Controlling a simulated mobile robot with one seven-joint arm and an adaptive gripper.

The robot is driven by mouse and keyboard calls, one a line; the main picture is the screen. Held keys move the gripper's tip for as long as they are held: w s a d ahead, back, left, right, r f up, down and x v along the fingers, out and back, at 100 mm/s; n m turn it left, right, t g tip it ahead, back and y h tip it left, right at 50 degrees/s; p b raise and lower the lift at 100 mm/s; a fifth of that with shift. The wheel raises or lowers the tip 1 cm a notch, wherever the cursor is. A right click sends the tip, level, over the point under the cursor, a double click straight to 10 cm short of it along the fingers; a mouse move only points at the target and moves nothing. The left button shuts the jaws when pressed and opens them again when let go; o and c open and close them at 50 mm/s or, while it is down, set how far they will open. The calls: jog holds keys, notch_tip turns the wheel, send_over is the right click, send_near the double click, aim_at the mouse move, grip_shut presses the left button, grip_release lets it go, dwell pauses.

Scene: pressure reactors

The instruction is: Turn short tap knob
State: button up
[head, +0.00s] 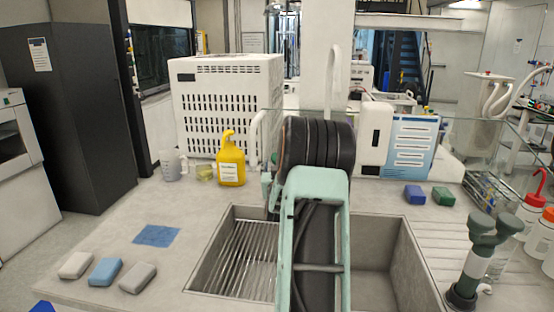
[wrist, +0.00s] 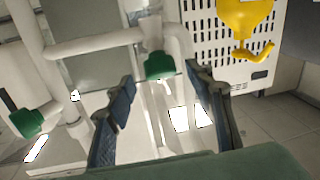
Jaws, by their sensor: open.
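In the wrist view, a dark green knob (wrist: 159,66) sits on white tap piping, between the tips of my gripper (wrist: 160,74). The gripper's two dark blue fingers are apart, one on each side of the knob; I cannot tell whether either touches it. A second green knob (wrist: 27,122) is on white piping at the left of the wrist view. In the head view, a short white curved tap (head: 254,135) shows left of my arm, and a taller white tap (head: 334,75) rises behind it.
A sink (head: 400,255) lies below my arm. A yellow bottle (head: 231,165) stands left of the short tap, before a white vented box (head: 228,100). A glass shelf edge (head: 420,114) crosses behind. Bottles (head: 530,215) and a dark green fixture (head: 475,260) stand at right.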

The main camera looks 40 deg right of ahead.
jog(key=shift+x, duration=2.2)
jog(key=shift+c, duration=0.2)
jog(key=c, duration=1.2)
jog(key=shift+o, duration=0.2)
